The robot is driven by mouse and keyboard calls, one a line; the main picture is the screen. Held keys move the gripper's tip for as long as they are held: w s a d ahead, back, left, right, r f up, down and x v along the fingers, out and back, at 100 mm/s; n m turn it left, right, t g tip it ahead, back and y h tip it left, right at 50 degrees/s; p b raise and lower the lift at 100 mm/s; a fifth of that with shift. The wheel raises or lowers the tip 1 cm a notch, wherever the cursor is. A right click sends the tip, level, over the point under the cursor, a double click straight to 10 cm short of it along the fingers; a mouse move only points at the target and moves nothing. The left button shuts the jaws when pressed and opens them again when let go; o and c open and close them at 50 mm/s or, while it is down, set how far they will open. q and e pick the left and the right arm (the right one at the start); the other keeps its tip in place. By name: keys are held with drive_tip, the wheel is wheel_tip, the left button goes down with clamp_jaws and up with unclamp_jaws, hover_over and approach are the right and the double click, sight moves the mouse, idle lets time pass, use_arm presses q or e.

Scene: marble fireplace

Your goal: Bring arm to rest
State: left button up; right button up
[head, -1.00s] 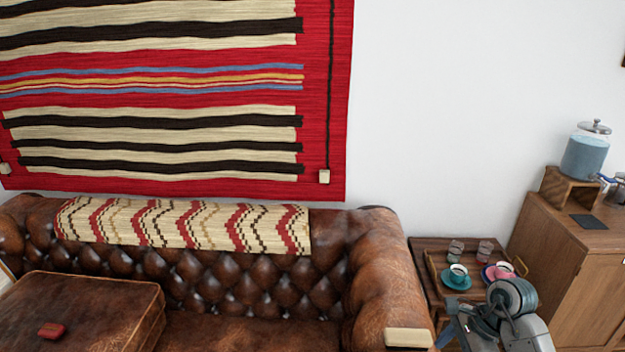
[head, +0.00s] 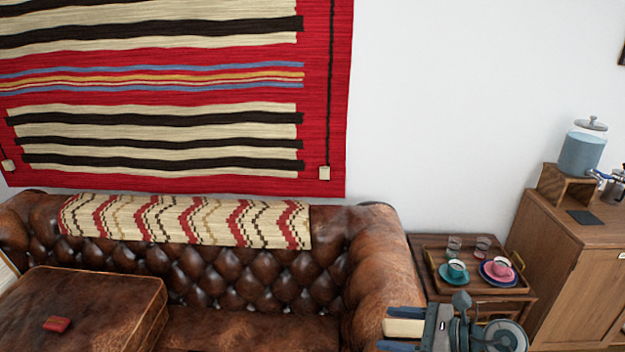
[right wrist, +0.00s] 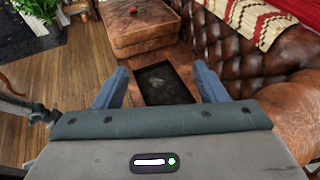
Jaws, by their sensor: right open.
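My right gripper (head: 386,328) is at the bottom right of the head view, in front of the sofa's right arm. Its blue fingers point left and are spread apart. In the right wrist view the fingers (right wrist: 160,72) are wide open with nothing held between them. My left gripper is in neither view.
A brown leather sofa (head: 270,270) fills the lower middle. A cream block (head: 403,328) shows behind my fingers. A wooden cabinet (head: 565,270) stands at the right.

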drive_tip(key=d+r+m+t+h, duration=0.2)
drive_tip(key=d+r+m+t, duration=0.3)
drive_tip(key=r+m+t, duration=1.05)
drive_tip(key=s+d+f+m+g+h, duration=0.25)
drive_tip(key=d+f+m+h, duration=0.45)
drive_tip(key=m, duration=0.5)
drive_tip(key=s+d+f+m+g+h, duration=0.2)
drive_tip(key=s+d+f+m+h, duration=0.15)
drive_tip(key=f+m+h, duration=0.7)
drive_tip(key=s+a+f+m+g+y, duration=0.3)
drive_tip(key=s+f+m+g, duration=0.3)
drive_tip(key=s, duration=0.4)
drive_tip(key=s+a+f+m+g+y, duration=0.25)
drive_tip(key=s+f+m+g, duration=0.25)
drive_tip(key=s+f+g, duration=0.4)
drive_tip(key=s+f+x, duration=0.1)
drive_tip(key=s+x, duration=0.2)
drive_tip(key=x, duration=1)
drive_tip(key=s+d+x, duration=0.1)
drive_tip(key=s+x, duration=0.1)
drive_tip(key=x, duration=1.1)
drive_tip(key=s+d+f+g, duration=0.1)
drive_tip(key=s+f, duration=1.8)
drive_tip(key=f, duration=0.2)
drive_tip(key=shift+s, duration=0.4)
